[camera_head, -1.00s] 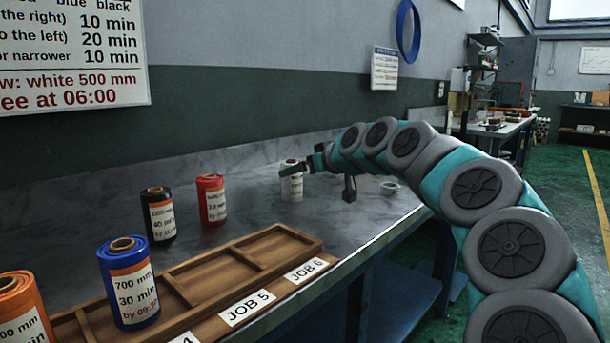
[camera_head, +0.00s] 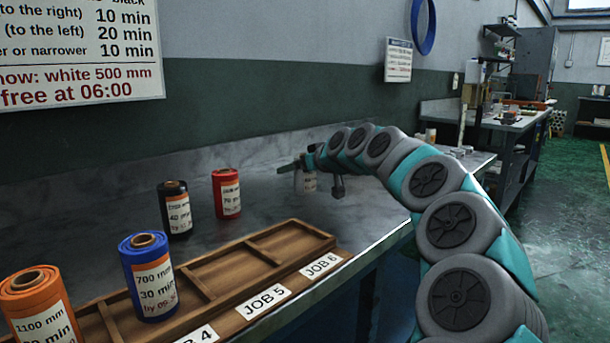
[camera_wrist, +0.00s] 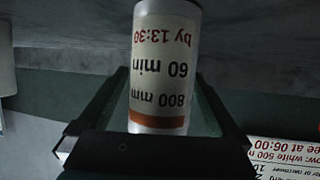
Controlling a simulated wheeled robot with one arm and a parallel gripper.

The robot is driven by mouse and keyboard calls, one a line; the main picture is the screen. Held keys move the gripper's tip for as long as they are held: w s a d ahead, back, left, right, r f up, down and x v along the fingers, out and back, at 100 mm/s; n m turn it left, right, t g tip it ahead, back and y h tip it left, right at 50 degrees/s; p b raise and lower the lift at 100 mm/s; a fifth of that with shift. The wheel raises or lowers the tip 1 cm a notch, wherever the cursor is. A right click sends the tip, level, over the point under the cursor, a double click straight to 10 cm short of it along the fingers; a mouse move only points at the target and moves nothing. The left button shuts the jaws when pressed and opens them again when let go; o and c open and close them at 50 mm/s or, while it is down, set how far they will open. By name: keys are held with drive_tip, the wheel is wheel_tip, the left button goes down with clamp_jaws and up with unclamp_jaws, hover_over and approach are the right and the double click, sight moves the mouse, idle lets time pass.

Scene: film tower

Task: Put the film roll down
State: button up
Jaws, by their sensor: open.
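The white film roll (camera_head: 306,182) stands upright on the grey bench, beyond the far end of the wooden tray. Its top is hidden by my gripper (camera_head: 300,164) in the head view. In the wrist view the roll (camera_wrist: 160,60) shows a label reading 800 mm, 60 min, by 13:30, upside down in the picture. My gripper (camera_wrist: 160,85) is open, with one finger on each side of the roll. A dark gap shows on each side, at least near the finger bases; contact at the tips is unclear.
The wooden tray (camera_head: 322,240) has empty compartments by the JOB 5 and JOB 6 labels. A blue roll (camera_head: 148,280) and an orange roll (camera_head: 40,310) stand nearer. Black (camera_head: 175,210) and red (camera_head: 226,194) rolls stand behind the tray. The wall rises behind the bench.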

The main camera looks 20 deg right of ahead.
clamp_jaws()
idle(0.8)
drive_tip(key=shift+r, duration=0.1)
